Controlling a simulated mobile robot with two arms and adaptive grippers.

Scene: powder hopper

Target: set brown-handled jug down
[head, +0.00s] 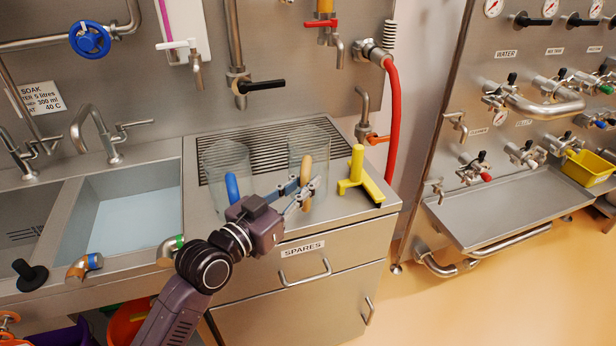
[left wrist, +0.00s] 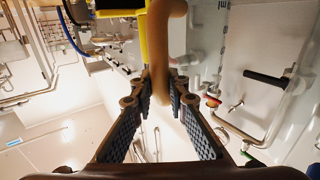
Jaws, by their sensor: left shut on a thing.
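The brown-handled jug (head: 310,143) is a clear vessel at the right part of the ribbed drainer, looking upright. Its tan-brown handle (head: 306,171) faces my left gripper (head: 303,192). The gripper is shut on the handle, with its fingers either side of it. The left wrist view shows the handle (left wrist: 165,28) running down between the padded fingers (left wrist: 160,88). The jug's base is hard to make out through the clear wall, so I cannot tell whether it touches the drainer. My right gripper is not in view.
A clear jug (head: 222,158) with a blue handle (head: 232,187) stands just left on the ribbed drainer (head: 268,137). A water-filled sink (head: 125,220) is further left. A red hose (head: 394,120) hangs behind right.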

